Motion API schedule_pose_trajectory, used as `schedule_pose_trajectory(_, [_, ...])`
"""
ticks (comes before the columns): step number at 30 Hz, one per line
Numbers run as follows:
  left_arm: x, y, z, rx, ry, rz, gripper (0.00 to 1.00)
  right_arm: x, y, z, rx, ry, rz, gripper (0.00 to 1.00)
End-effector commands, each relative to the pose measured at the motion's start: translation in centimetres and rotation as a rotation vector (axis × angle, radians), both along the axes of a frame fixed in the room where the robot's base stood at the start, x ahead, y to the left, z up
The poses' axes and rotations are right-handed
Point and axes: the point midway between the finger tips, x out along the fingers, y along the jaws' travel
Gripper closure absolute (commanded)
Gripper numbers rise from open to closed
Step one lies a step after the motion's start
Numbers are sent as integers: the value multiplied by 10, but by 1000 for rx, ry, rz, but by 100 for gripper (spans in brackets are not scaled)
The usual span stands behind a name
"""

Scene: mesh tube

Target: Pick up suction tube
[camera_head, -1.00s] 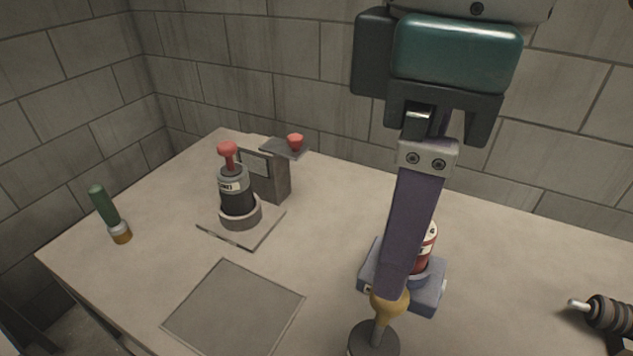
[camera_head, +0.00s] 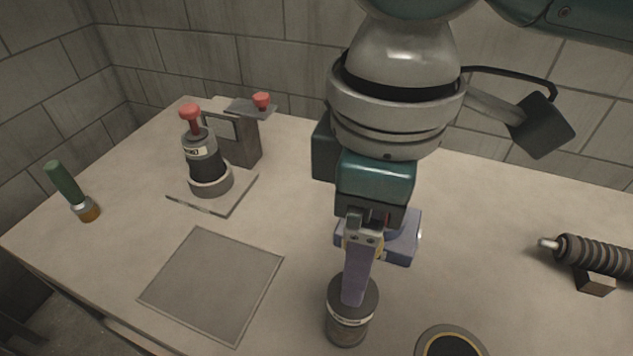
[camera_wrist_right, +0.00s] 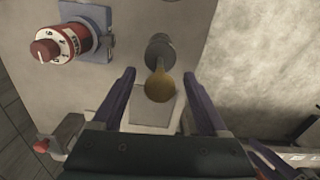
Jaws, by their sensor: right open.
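A dark grey cylinder (camera_head: 348,326) stands upright on the table in the head view. In the right wrist view the cylinder (camera_wrist_right: 158,50) carries a thin stem with a gold ball knob (camera_wrist_right: 159,88). I cannot tell for sure whether this is the suction tube. My right gripper (camera_wrist_right: 160,77) is open, one purple finger on either side of the knob, with gaps to both. In the head view the right gripper (camera_head: 353,298) points down over the cylinder and hides the knob. My left gripper is not in view.
A blue block (camera_head: 400,240) is behind my gripper; its red dial (camera_wrist_right: 62,42) shows in the wrist view. A ribbed black device (camera_head: 590,255) lies right and a dark ring (camera_head: 450,343) in front. A red-knobbed canister (camera_head: 205,160), flat square (camera_head: 213,283) and green-handled tool (camera_head: 68,185) are left.

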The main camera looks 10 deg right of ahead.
Motion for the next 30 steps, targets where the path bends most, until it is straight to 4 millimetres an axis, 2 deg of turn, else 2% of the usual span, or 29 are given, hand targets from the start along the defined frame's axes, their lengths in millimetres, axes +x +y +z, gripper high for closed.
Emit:
schedule_pose_trajectory(2, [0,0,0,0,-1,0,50,0,0,0,0,0,0,26])
schedule_pose_trajectory(21, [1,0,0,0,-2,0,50,0,0,1,1,-1,0,98])
schedule_pose_trajectory(30, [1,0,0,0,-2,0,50,0,0,1,1,0,0,100])
